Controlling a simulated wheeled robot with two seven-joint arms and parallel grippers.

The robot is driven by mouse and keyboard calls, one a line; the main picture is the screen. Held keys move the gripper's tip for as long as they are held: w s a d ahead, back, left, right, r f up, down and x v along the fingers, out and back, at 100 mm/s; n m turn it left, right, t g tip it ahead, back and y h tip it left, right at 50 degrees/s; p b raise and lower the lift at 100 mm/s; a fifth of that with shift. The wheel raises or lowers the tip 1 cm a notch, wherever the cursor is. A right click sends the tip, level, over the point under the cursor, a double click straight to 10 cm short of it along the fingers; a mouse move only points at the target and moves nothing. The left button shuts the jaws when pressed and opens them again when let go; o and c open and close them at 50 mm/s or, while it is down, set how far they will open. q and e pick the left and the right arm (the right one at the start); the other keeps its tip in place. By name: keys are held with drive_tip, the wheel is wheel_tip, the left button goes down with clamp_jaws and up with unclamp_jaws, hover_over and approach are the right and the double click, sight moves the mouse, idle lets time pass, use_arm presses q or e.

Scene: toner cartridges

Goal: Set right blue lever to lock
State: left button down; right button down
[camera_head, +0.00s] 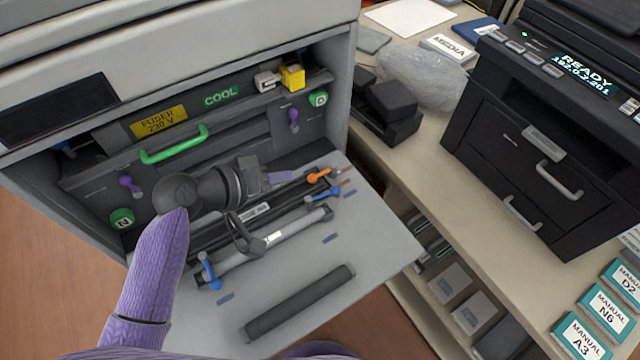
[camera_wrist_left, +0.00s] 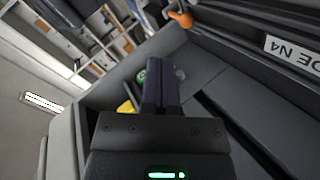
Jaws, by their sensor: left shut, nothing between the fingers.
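The right blue lever (camera_head: 332,193) sits at the right end of a long grey bar on the open printer door, beside an orange lever (camera_head: 319,177). Its handle points up and to the right. The left blue lever (camera_head: 208,270) is at the bar's other end. My left gripper (camera_head: 286,177) is shut and empty, above the dark bars just left of the orange lever and apart from the right blue lever. In the left wrist view its closed fingers (camera_wrist_left: 163,88) show, with the orange lever (camera_wrist_left: 181,17) at the top. I cannot make out the blue lever there.
The open door (camera_head: 380,250) carries a loose dark roller (camera_head: 300,303) near its front. A green handle (camera_head: 174,146) and purple levers are on the fuser panel behind. A beige counter (camera_head: 440,190) with a black printer (camera_head: 550,150) stands at right.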

use_arm(q)
drive_tip(key=b+x, duration=0.1)
drive_tip(key=x, duration=0.5)
drive_tip(key=shift+f, duration=0.1)
drive_tip(key=shift+s+d+f+b, duration=0.15)
drive_tip(key=shift+d+f+b, duration=0.05)
drive_tip(key=shift+d+f, duration=0.25)
drive_tip(key=shift+s+d+f+b, duration=0.2)
drive_tip(key=shift+d+f, duration=0.2)
drive_tip(key=shift+d, duration=0.05)
drive_tip(key=shift+s+d+f, duration=0.1)
drive_tip(key=shift+d+f, duration=0.3)
